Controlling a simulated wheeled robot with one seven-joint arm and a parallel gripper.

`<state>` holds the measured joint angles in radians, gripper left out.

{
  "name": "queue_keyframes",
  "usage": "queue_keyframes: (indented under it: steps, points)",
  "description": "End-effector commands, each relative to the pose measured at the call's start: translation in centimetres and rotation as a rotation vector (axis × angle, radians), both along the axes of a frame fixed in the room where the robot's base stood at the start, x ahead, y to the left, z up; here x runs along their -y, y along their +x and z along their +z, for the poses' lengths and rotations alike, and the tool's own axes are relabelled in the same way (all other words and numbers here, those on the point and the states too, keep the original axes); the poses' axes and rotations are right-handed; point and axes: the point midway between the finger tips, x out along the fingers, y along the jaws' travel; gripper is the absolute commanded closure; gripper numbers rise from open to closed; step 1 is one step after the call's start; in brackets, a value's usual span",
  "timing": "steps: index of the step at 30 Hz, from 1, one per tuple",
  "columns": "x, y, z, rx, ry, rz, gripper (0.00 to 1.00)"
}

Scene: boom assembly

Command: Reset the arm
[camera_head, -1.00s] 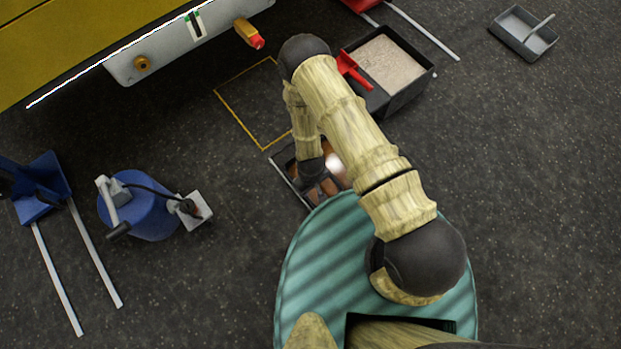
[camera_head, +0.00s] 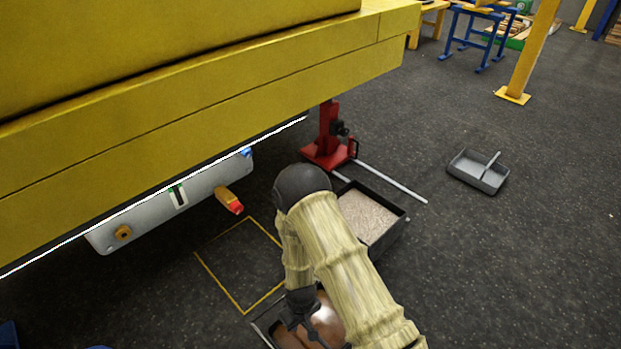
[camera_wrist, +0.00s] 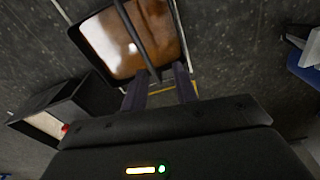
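My arm reaches forward and down in the head view. My gripper (camera_head: 300,318) hangs over a dark tray with shiny brown contents (camera_head: 322,325), which is partly hidden by the arm. The tray's brown contents (camera_wrist: 110,45) lie beyond the fingers.
A yellow machine body (camera_head: 200,105) overhangs the left, with a grey panel (camera_head: 150,205) below. A yellow floor outline (camera_head: 222,286) is empty. A black bin of granules (camera_head: 398,222) and red stand (camera_head: 327,150) are beyond the arm. A grey tray (camera_head: 478,178) lies right, amid clear floor.

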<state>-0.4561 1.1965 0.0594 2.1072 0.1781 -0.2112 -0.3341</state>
Motion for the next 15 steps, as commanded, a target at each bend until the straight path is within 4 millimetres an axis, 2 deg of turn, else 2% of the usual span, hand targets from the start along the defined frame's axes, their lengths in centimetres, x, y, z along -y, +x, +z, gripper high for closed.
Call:
queue_keyframes:
  steps: [1, 6, 15]
  points:
    - [0.4, 1.1, 2.0, 0.012, 0.008, -0.024, 0.71]
    - [2.4, 3.3, 8.0, 0.032, 0.023, -0.109, 0.71]
    - [6.9, 4.7, 18.0, 0.071, 0.042, -0.255, 0.71]
